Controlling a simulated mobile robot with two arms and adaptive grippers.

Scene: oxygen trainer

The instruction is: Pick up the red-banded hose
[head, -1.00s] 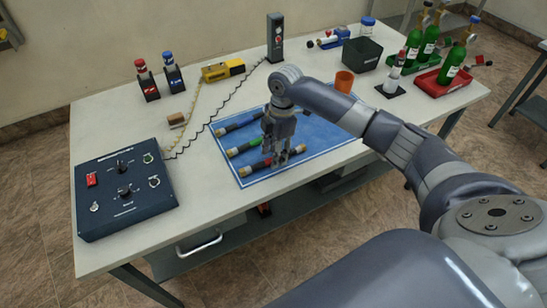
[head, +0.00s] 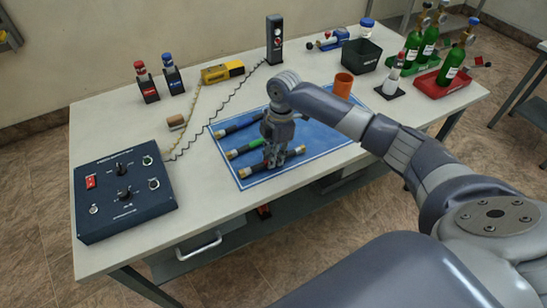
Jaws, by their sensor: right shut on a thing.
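The red-banded hose (head: 258,168) is the nearest of the hoses on the blue mat (head: 323,139). It is black with brass ends, and its red band is mostly hidden by my right gripper. My right gripper (head: 274,163) points down and is shut on the middle of this hose. The hose appears to lie on or just above the mat; I cannot tell which. A green-banded hose (head: 240,152) and a blue-banded hose (head: 232,128) lie behind it on the mat, partly hidden by the gripper. My left gripper is not in view.
A dark control box (head: 123,194) stands at the left of the table. A yellow meter (head: 222,72) stands at the back. The table's front strip is clear.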

